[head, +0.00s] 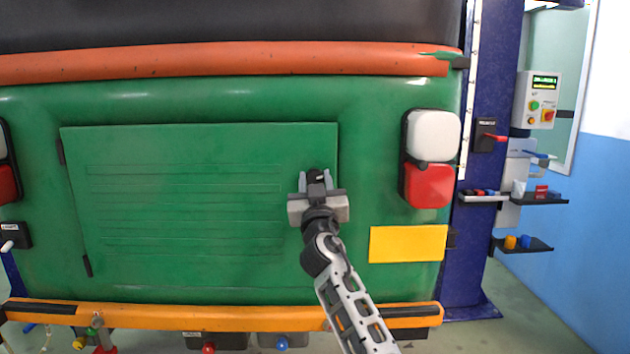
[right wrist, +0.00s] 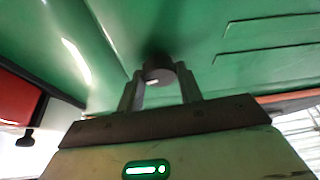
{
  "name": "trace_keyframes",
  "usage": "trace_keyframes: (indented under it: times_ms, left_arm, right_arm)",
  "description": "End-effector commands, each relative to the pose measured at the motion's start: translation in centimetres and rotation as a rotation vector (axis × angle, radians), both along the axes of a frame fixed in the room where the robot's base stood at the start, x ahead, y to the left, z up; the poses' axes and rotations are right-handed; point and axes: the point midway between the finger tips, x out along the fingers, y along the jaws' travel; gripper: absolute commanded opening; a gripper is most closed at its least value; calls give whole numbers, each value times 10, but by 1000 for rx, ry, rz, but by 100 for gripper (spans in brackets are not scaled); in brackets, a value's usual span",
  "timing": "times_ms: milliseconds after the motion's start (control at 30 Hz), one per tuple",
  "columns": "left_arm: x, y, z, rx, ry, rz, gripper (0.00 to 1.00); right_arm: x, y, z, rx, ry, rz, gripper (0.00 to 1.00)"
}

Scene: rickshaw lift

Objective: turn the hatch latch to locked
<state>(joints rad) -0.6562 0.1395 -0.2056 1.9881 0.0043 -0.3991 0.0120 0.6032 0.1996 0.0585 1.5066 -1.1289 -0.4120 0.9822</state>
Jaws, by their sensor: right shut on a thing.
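The green hatch (head: 190,190) fills the middle of the rickshaw's rear in the head view. The hatch latch (head: 316,176) is a small dark knob near the hatch's right edge. My right gripper (head: 316,184) is at the latch with its fingers shut on it. In the right wrist view, the dark round latch (right wrist: 160,74) sits between the two fingertips of my right gripper (right wrist: 160,90), against the green panel. The gripper hides part of the latch, and I cannot tell its turn angle. My left gripper is not in view.
A white and red tail lamp (head: 431,160) and a yellow plate (head: 408,244) are right of the hatch. An orange bumper (head: 230,317) runs below. A blue post (head: 490,150) with a red-handled switch and small shelves stands at the right.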

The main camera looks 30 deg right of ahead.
Motion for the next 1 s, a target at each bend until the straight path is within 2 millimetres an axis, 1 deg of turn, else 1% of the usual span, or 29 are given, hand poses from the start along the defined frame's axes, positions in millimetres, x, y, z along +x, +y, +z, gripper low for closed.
trace_keyframes:
  times_ms: [33,200,433,733,1000]
  left_arm:
    - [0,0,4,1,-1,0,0]
    - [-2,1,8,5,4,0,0]
    - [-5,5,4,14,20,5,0]
    - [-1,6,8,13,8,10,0]
    - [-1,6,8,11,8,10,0]
  right_arm:
    - [0,-1,2,-40,24,0,13]
    - [-1,-1,3,-180,109,1,13]
    - [-1,-2,2,-368,224,1,13]
    - [-2,-3,2,-613,373,-1,13]
    - [-2,-4,3,-822,503,-2,13]
